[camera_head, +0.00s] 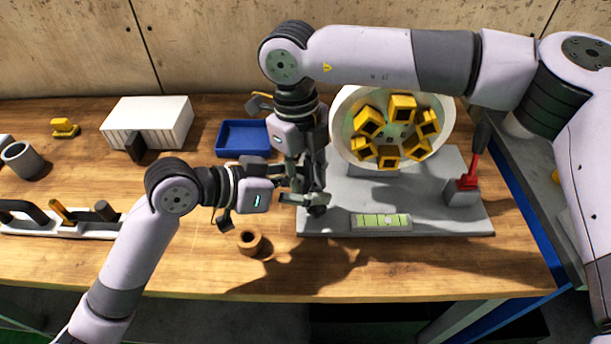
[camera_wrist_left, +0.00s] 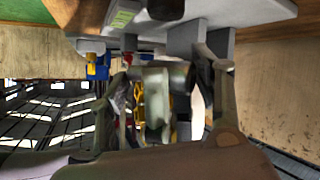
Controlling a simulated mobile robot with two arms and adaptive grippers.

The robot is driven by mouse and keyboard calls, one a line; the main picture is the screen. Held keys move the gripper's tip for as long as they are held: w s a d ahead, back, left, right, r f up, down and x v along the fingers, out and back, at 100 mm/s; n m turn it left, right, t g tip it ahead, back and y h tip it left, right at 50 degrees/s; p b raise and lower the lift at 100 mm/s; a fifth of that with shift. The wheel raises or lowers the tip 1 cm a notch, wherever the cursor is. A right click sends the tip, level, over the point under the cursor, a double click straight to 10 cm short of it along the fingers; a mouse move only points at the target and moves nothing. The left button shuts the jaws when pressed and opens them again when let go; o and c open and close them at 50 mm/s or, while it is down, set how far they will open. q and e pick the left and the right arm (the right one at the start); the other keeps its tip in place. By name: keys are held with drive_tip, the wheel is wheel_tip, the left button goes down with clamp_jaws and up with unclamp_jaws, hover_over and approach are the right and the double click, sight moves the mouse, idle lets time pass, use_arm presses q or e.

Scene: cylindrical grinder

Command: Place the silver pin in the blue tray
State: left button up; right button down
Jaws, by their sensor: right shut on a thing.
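The blue tray (camera_head: 243,138) lies empty on the table, left of my right arm in the head view. My left gripper (camera_head: 303,184) reaches in from the left and meets my right gripper (camera_head: 311,195), which points down from above. They overlap beside the grey fixture plate. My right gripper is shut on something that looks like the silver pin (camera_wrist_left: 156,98). In the left wrist view it appears as a pale metallic shape between my left fingers, which stand wide apart. The grippers hide most of the pin in the head view.
A round chuck with yellow jaws (camera_head: 391,118) stands on the grey plate (camera_head: 330,222) at the right. A brown ring (camera_head: 249,241) lies below the grippers. A white ribbed box (camera_head: 149,121) stands left of the tray. A rack (camera_head: 60,222) lies at the left.

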use_arm(q)
drive_tip(key=o, duration=0.5)
drive_tip(key=shift+o, duration=0.2)
